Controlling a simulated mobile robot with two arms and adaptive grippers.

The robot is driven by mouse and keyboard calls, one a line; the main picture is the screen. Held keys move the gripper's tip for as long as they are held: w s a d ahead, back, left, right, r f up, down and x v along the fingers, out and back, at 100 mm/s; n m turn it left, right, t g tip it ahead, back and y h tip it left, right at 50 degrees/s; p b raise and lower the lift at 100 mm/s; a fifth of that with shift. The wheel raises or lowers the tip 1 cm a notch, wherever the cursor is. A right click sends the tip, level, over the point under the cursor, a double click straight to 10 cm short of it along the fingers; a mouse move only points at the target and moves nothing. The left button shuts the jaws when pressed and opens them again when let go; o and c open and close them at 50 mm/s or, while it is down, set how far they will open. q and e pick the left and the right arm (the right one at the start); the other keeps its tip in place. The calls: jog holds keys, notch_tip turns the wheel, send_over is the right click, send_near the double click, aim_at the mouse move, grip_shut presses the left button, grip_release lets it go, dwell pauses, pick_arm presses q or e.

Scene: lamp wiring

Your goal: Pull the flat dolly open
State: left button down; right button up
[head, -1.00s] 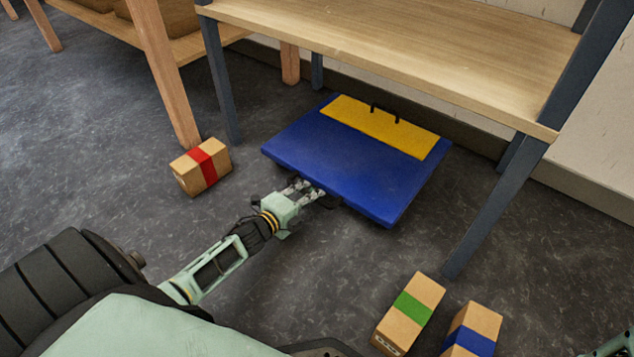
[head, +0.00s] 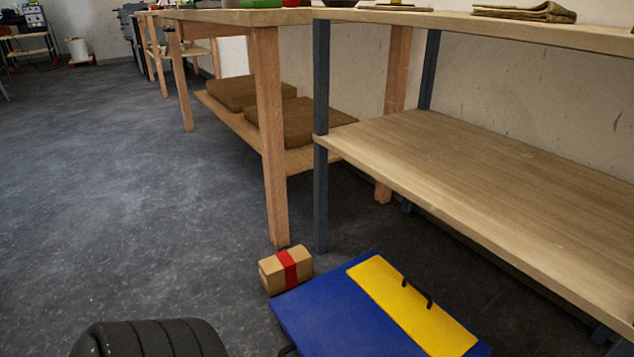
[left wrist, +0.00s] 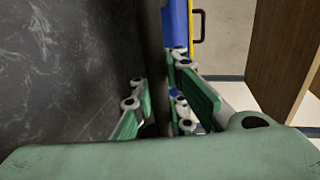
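The flat blue dolly (head: 325,312) lies low on the floor at the bottom of the head view. It has a yellow strip (head: 405,305) with a small black handle (head: 418,290). Its front is cut off by the frame's lower edge. A blue part with a yellow edge also shows at the top of the left wrist view (left wrist: 175,22). There my left gripper (left wrist: 157,98) has its green-padded fingers on both sides of a dark bar, apparently the dolly's front handle, and looks shut on it. In the head view that gripper is out of frame. My right gripper is not in view.
A cardboard box with a red band (head: 286,270) stands close beside the dolly's left edge. A wooden table leg (head: 270,140) is behind the box. Open floor (head: 130,210) lies left.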

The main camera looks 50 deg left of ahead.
pick_arm(q)
jog(key=shift+s+r, duration=0.25)
jog(key=shift+s, duration=0.05)
jog(key=c, duration=2.1)
grip_release()
jog(key=o, duration=0.4)
jog(key=shift+f, duration=0.1)
jog(key=shift+c, duration=0.2)
jog(key=shift+s, duration=0.15)
jog(key=v, duration=1.1)
jog(key=shift+s, duration=0.45)
jog(key=shift+w+a, duration=0.1)
